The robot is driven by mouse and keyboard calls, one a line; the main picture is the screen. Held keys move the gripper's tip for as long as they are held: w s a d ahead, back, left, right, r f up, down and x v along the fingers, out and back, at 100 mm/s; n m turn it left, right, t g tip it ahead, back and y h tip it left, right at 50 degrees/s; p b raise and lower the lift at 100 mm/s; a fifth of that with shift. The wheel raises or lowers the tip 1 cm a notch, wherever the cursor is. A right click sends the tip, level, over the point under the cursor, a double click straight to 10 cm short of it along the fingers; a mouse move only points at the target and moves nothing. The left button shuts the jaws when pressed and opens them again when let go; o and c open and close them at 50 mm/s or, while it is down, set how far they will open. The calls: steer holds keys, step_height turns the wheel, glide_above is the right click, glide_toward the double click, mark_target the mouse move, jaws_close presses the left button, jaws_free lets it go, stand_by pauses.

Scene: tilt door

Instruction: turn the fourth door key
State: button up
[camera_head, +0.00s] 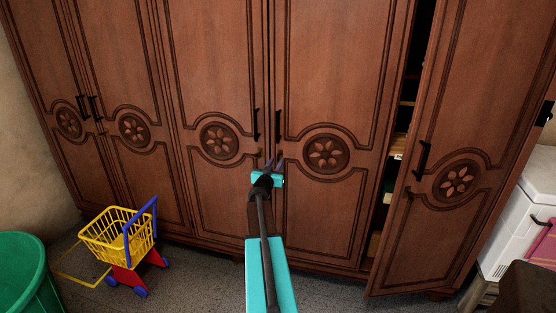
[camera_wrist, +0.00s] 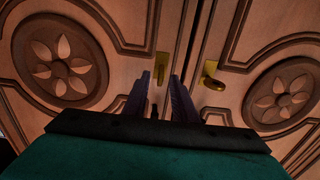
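The fourth door (camera_head: 338,80) is the closed wooden door right of the middle seam, with a carved flower rosette. In the wrist view, a brass key (camera_wrist: 211,78) shows at this door's inner edge, right of my fingers and apart from them. The third door (camera_head: 215,80) is closed too; a brass plate (camera_wrist: 163,64) shows at its edge, just beyond my fingertips. My gripper (camera_head: 273,164) is in front of the seam between the two doors. In the wrist view my gripper (camera_wrist: 160,75) has its dark fingers apart, with no key seen held between them.
The rightmost door (camera_head: 460,130) stands ajar, with shelves behind it. Dark vertical handles (camera_head: 278,126) flank the seam above my gripper. A yellow toy cart (camera_head: 117,235) and green bin (camera_head: 22,280) are at lower left. A white cooler (camera_head: 515,225) is at right.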

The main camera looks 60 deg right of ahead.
mark_target(278, 158)
steer(key=shift+x, duration=1.95)
jaws_close()
